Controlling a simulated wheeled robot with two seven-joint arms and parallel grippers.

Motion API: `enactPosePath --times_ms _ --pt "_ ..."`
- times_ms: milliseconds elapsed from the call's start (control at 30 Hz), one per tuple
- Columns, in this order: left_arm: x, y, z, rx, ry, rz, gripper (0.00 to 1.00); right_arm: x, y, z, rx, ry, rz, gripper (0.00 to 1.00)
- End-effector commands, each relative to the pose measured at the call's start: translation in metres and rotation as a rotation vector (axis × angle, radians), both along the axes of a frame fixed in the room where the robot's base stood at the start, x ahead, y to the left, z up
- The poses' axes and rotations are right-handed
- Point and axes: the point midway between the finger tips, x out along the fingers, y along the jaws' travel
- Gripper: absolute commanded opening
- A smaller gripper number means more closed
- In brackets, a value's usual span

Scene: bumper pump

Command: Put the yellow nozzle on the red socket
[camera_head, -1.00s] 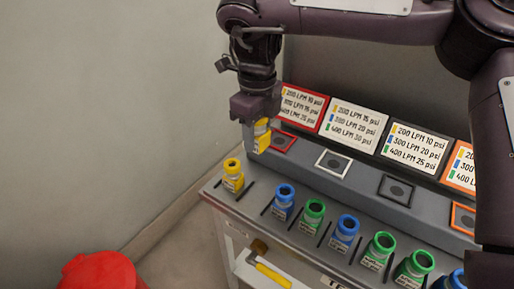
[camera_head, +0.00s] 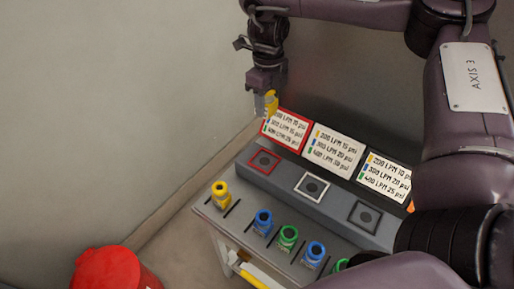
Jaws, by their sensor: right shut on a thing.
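My right gripper (camera_head: 267,105) is shut on a yellow nozzle (camera_head: 271,101), holding it upright in the air near the top left corner of the red-framed label sign. The red socket (camera_head: 264,161), a red square outline with a dark round centre, is on the raised grey ledge below and shows empty. Another yellow nozzle (camera_head: 221,194) stands at the left end of the front row. My left gripper is not in view.
Blue nozzles (camera_head: 263,221) and green nozzles (camera_head: 288,237) stand along the front row between dark dividers. White (camera_head: 311,186) and black (camera_head: 366,216) sockets lie right of the red one. Signs (camera_head: 334,150) stand behind. My arm covers the right side. A red bin (camera_head: 112,270) is at lower left.

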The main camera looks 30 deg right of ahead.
Motion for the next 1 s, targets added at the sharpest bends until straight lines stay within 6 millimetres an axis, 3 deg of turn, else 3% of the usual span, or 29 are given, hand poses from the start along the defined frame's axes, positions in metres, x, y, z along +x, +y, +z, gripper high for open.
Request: enactPosePath --times_ms 167,500,633,833,1000 --pt "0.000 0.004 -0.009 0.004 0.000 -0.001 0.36 -0.002 -0.003 -0.035 0.002 0.007 -0.005 0.12" --pt "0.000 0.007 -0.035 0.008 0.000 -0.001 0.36 -0.002 -0.002 -0.127 0.002 0.007 -0.007 0.12" --pt "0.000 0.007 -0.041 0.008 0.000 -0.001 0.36 -0.002 -0.002 -0.148 0.002 0.004 -0.006 0.12" --pt "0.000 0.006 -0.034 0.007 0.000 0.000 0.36 -0.001 -0.002 -0.160 -0.001 0.003 -0.004 0.12" --pt "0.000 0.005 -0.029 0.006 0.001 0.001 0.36 -0.001 -0.002 -0.186 0.000 0.004 -0.004 0.12"
